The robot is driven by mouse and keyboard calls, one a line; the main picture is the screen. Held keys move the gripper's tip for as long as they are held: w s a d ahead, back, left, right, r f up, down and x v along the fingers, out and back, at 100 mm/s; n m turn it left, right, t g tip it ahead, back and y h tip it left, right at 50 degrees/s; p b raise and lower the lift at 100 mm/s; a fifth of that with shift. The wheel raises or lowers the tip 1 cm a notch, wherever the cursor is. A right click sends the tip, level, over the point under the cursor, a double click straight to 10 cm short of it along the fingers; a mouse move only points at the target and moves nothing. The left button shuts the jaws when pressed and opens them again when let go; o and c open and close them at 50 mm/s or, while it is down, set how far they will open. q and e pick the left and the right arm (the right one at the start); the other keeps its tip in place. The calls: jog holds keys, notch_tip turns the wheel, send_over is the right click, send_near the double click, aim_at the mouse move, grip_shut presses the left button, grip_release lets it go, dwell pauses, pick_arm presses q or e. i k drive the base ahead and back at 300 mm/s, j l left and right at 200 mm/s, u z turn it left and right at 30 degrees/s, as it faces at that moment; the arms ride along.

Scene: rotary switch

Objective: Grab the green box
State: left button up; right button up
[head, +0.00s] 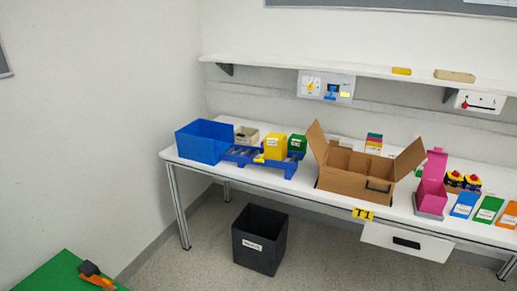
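A small green box (297,144) with a white label stands on the white table (330,202), towards its back left. It is just right of a yellow box (275,147) and behind the right end of a low blue rack (285,170). Its lower part is partly hidden by the rack. A flat green labelled piece (488,208) lies at the table's right, between a blue one and an orange one. Neither of my grippers shows in the head view.
A blue bin (203,142) stands left of the rack, an open cardboard box (345,172) right of it. A black bin (260,245) is on the floor below. A shelf (380,71) runs above. A green surface (62,273) with an orange-black object (96,275) is bottom left.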

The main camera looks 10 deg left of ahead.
aim_at(296, 142)
jog(key=i+j+u, duration=0.2)
jog(key=i, duration=0.45)
jog(key=i+j+u, duration=0.2)
jog(key=i, duration=0.45)
jog(key=i+j+u, duration=0.15)
jog(key=i, duration=0.5)
jog(key=i+l, duration=0.4)
